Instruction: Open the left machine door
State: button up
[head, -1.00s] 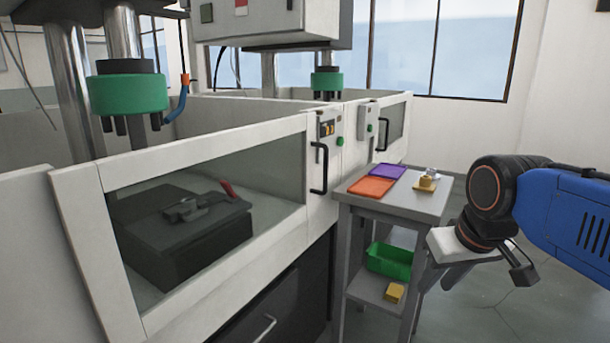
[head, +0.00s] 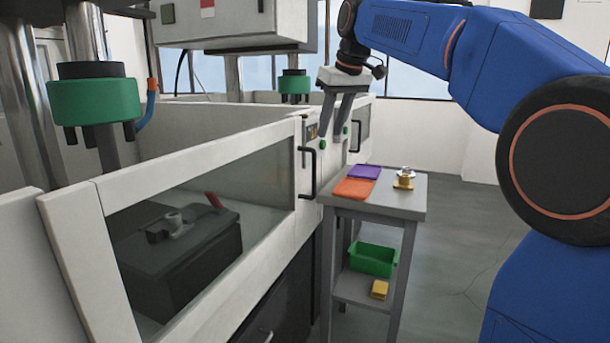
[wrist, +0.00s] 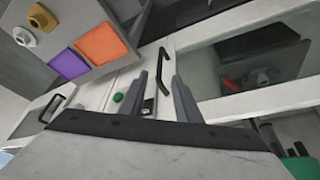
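The left machine door (head: 185,165) is a white frame with a large window, and it looks closed. Its black bar handle (head: 308,173) stands upright near its right end. The handle also shows in the wrist view (wrist: 177,70), near the fingers. My gripper (head: 338,150) hangs above and to the right of the handle, fingers pointing down. In the wrist view my gripper (wrist: 166,80) shows two grey fingers with a gap between them; it is open and empty. The handle lies beyond the fingertips, apart from them as far as I can tell.
A grey cart (head: 415,195) stands right of the handle, with an orange tray (head: 354,189), a purple tray (head: 364,171) and small parts on top. A green bin (head: 373,259) sits on its lower shelf. The right machine door (head: 362,128) has its own handle (head: 356,138). Open floor lies right of the cart.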

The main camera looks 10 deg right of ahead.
aim_at(315, 169)
jog(key=x, duration=1.1)
jog(key=w+x, duration=0.1)
jog(key=x, duration=0.5)
jog(key=shift+a, duration=0.35)
jog(key=shift+r, duration=0.1)
grip_shut()
